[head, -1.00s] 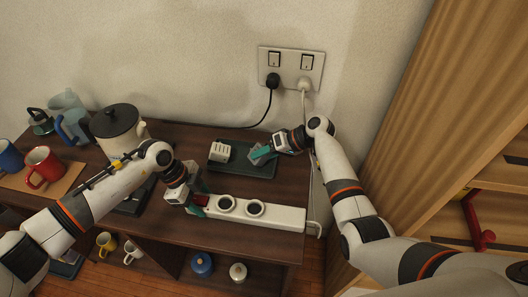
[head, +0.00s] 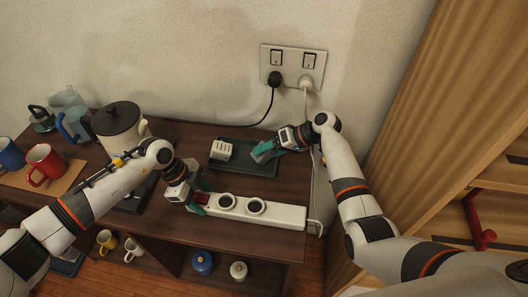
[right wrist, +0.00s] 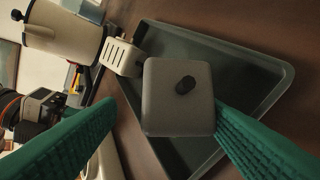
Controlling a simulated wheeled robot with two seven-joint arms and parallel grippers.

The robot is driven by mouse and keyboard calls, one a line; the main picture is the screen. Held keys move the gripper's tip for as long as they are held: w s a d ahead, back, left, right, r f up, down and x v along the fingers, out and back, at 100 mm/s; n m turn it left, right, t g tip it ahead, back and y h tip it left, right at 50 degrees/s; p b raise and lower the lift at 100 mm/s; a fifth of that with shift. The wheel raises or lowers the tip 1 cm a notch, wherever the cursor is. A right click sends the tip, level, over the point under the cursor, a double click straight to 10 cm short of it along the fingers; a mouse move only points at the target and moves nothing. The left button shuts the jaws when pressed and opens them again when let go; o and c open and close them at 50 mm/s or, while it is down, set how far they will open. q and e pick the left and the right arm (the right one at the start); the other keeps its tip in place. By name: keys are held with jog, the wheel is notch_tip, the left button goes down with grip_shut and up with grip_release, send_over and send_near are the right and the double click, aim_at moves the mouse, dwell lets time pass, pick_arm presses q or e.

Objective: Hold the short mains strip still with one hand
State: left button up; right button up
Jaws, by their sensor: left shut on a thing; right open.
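The short mains strip (head: 283,212) is white and lies along the front of the dark tabletop. It has two round dark sockets, and a red switch (head: 202,198) near its left end. My left gripper (head: 198,197) is shut on that left end, its teal fingers on either side of the strip. My right gripper (head: 264,150) is open above the dark tray (head: 262,170), behind the strip.
A white slotted plug block (head: 221,150) is at the tray's left. A black-lidded kettle (head: 118,125) and mugs (head: 44,165) stand at the left. A wall socket (head: 292,65) holds two plugs with hanging cords. A wooden shelf unit (head: 420,100) bounds the right.

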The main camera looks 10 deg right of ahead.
pick_arm(q)
jog(key=shift+d, duration=0.15)
pick_arm(e)
jog(key=v, duration=1)
jog(key=shift+s+d+r, duration=0.15)
jog(key=shift+s+r, duration=0.05)
pick_arm(q)
jog(key=o, duration=1.2)
jog(key=shift+c, duration=0.2)
jog(key=v, duration=1.2)
notch_tip(320, 180, up, 10)
jog(key=p, duration=0.8)
pick_arm(e)
notch_tip(320, 180, up, 8)
